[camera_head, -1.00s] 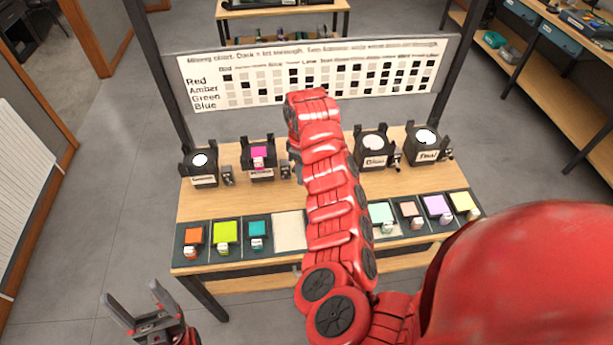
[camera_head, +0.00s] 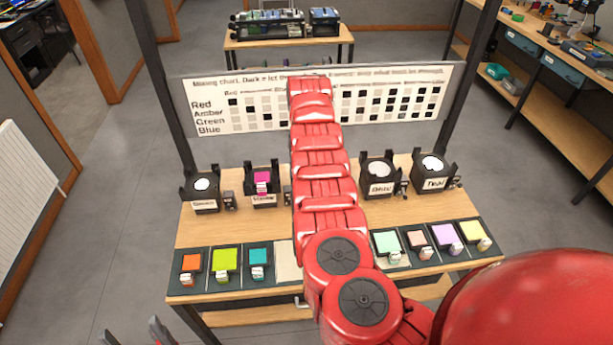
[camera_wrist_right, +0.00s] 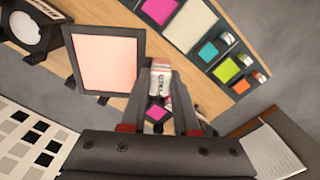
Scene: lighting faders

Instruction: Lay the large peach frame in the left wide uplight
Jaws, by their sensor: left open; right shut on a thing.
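The large peach frame (camera_wrist_right: 108,62) has a pale peach sheet in a dark rim and shows in the right wrist view. My right gripper (camera_wrist_right: 168,92) is shut on its white labelled tab (camera_wrist_right: 160,78). The frame is on the left of the fingers, above the bench. Dark posts (camera_wrist_right: 71,82) show at its edge; what lies directly beneath it is hidden. In the head view my right arm hides the frame, right gripper and middle of the uplight row. I cannot tell which uplight is the left wide one. My left gripper (camera_head: 134,335) is open and empty at the bottom edge.
A magenta sheet (camera_head: 262,178) sits in an uplight left of my arm. White-topped uplights stand at far left (camera_head: 201,184) and right (camera_head: 379,171). Coloured frames, including a green one (camera_head: 225,259), lie along the front mat. A mixing chart (camera_head: 240,118) stands behind the bench.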

